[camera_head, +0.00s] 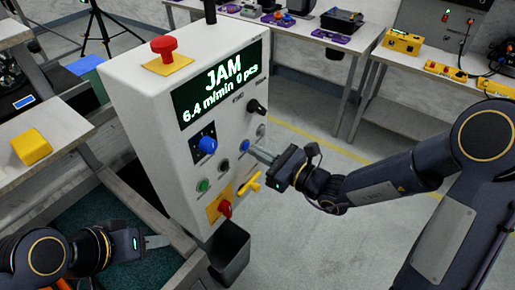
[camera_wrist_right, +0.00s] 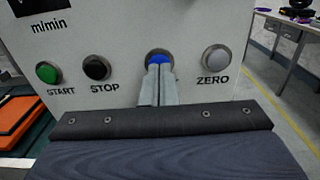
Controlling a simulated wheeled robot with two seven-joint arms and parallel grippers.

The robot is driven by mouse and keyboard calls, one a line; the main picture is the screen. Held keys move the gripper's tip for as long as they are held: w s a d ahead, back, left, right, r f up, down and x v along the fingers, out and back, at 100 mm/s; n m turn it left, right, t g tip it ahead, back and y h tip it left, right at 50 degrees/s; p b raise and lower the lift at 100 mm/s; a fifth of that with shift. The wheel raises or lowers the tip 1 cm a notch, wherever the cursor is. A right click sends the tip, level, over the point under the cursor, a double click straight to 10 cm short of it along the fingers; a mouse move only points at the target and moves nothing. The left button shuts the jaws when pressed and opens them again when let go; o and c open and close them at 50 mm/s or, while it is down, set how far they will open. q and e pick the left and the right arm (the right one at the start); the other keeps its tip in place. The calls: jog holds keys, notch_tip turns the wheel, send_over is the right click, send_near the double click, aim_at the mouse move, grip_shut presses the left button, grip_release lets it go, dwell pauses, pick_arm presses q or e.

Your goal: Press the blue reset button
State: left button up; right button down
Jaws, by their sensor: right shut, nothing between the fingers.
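The blue reset button (camera_head: 244,146) is on the slanted front of a white control cabinet (camera_head: 150,115). In the right wrist view the blue button (camera_wrist_right: 160,57) shows above my fingertips, which cover its lower part and any label below it. My right gripper (camera_head: 252,151) is shut and empty, its tips pointing at the button, at or very close to it; contact cannot be told. The closed fingers also show in the wrist view (camera_wrist_right: 158,70). My left gripper (camera_head: 167,241) is low at the left, away from the button; its jaw opening cannot be made out.
Near the button are a green START button (camera_wrist_right: 48,72), a black STOP button (camera_wrist_right: 96,67) and a grey ZERO button (camera_wrist_right: 216,58). A blue knob (camera_head: 207,145), a red mushroom button (camera_head: 164,48) and a yellow handle (camera_head: 249,184) stick out. The display (camera_head: 222,82) reads JAM.

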jog(key=shift+w+a, duration=0.15)
jog(key=shift+a, duration=0.15)
